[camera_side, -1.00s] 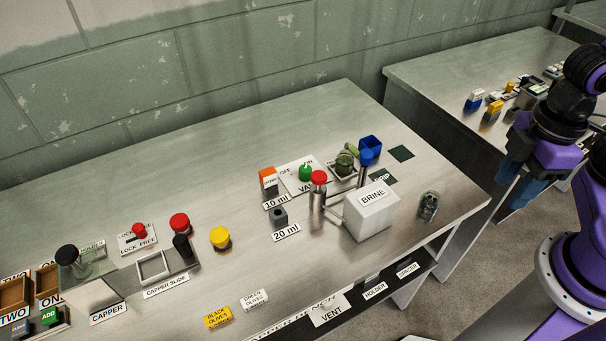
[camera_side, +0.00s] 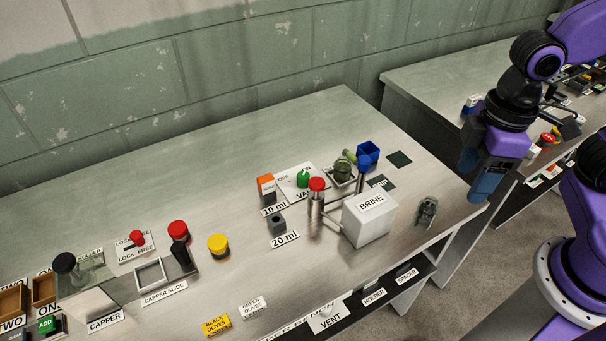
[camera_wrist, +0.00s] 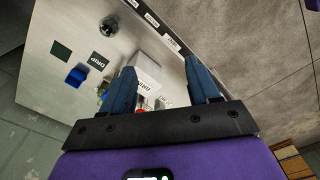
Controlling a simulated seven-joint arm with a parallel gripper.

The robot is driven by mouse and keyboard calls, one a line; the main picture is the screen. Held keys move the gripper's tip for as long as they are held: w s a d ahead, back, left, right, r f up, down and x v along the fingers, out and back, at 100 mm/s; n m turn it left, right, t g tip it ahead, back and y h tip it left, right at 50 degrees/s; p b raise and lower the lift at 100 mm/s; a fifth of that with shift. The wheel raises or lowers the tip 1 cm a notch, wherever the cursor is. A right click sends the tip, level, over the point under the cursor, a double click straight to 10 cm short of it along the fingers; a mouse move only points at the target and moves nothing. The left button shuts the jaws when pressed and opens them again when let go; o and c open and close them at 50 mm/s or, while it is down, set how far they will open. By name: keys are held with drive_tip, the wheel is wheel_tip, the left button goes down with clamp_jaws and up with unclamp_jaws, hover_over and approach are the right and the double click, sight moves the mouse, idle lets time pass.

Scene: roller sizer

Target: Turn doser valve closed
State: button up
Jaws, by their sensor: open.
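The doser stands toward the right end of the near table in the side view. Its green valve knob (camera_side: 303,177) sits on a white plate (camera_side: 287,187) marked OFF and VA..., the rest of the word being hidden. A red-topped steel cylinder (camera_side: 316,203) stands in front of the plate, and a white BRINE box (camera_side: 369,217) is right of it. My gripper (camera_side: 478,192) hangs right of the table's right edge, well away from the knob, its blue fingers apart and empty. In the wrist view my gripper (camera_wrist: 163,82) is open, with the BRINE box (camera_wrist: 146,72) beyond the fingers.
The capper slide (camera_side: 150,274) is further left.

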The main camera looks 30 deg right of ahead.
drive_tip(key=w+a+f+m, duration=0.1)
drive_tip(key=w+a+m, duration=0.3)
drive_tip(key=w, duration=0.5)
drive_tip(key=w+a+m, duration=0.1)
drive_tip(key=w+a, duration=0.5)
drive_tip(key=w, duration=0.3)
drive_tip(key=m, duration=0.6)
approach(303, 175)
wheel_tip(303, 175, down, 10)
drive_tip(key=shift+f, duration=0.1)
drive_tip(key=c, duration=1)
